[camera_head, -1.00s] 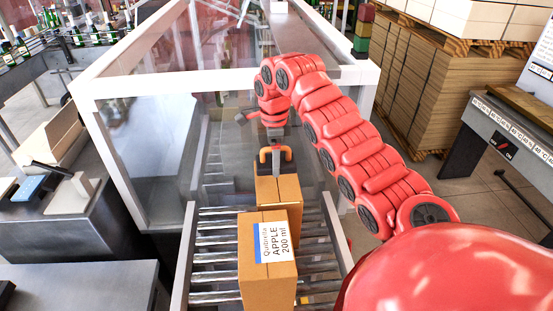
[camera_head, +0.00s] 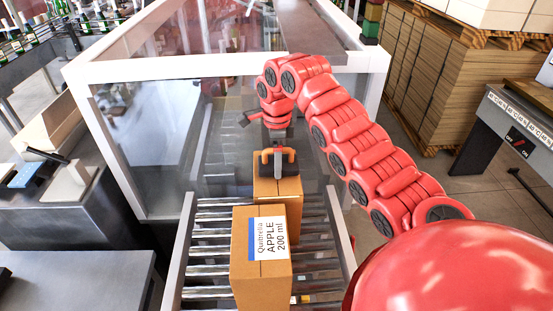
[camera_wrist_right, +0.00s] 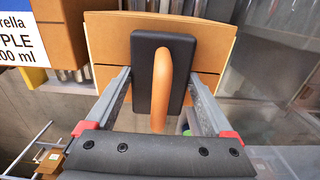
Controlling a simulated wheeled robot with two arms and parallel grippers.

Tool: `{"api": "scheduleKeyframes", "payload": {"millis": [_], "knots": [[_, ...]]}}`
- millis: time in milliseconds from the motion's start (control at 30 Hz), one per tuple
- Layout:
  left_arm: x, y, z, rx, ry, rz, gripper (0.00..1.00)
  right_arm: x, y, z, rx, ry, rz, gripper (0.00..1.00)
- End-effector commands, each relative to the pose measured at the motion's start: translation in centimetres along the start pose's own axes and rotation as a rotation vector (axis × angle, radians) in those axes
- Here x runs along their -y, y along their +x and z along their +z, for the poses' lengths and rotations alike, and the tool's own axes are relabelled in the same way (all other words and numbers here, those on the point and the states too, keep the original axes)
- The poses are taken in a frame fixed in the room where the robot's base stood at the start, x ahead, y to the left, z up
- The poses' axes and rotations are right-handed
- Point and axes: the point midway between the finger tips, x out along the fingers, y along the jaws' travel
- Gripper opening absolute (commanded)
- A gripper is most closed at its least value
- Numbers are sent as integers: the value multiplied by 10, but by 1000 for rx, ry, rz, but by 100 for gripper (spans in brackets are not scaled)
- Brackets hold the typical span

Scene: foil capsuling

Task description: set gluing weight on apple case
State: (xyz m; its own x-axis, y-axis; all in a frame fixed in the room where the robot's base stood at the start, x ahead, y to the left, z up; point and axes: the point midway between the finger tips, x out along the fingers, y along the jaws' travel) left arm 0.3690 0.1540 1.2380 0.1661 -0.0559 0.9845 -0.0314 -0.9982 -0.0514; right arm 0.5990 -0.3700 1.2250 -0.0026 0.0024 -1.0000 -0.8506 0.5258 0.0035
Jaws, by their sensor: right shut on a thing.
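The apple case (camera_head: 240,248) is a brown carton labelled "APPLE 200 ml" on the roller conveyor. Part of its label shows at the left of the right wrist view (camera_wrist_right: 20,38). A second brown carton (camera_head: 285,188) stands behind it; no label shows on it. The gluing weight has a black plate and an orange handle (camera_head: 264,160). My right gripper (camera_head: 279,150) is shut on the weight, its fingers on either side of the handle (camera_wrist_right: 160,85). The weight is at the rear carton's top; I cannot tell whether it touches. My left gripper is not in view.
The roller conveyor (camera_head: 212,245) runs between side rails and under a white-framed clear enclosure (camera_head: 225,68). Metal benches (camera_head: 75,285) stand at the left. Stacked cardboard (camera_head: 440,85) stands at the back right.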

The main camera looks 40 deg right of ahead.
Motion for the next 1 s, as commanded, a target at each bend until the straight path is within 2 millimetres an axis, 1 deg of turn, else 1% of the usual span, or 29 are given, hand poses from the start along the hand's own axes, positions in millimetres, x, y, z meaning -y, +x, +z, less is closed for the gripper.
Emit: {"api": "scheduleKeyframes", "payload": {"millis": [100,133,167,200,367,467,567,667,800,833,867,1000], "knots": [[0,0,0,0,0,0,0,0,0,0,0,-1,-2,0],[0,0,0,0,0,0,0,0,0,0,0,-1,-2,92],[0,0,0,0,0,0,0,0,0,0,0,-1,-2,98],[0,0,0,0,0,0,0,0,0,0,0,-1,-1,100],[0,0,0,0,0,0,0,0,0,0,0,-1,-1,100],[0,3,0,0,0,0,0,0,-3,0,0,-1,-1,100],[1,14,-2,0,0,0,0,0,-15,0,0,-1,-1,100],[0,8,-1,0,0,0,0,1,-20,-1,-6,-1,-3,100],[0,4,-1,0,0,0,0,1,-39,0,-4,0,-6,100],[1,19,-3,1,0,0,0,1,-53,0,-2,0,-5,100],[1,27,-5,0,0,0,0,0,-60,0,0,0,-3,100],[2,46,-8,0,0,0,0,0,-78,0,1,-1,-1,100]]}}
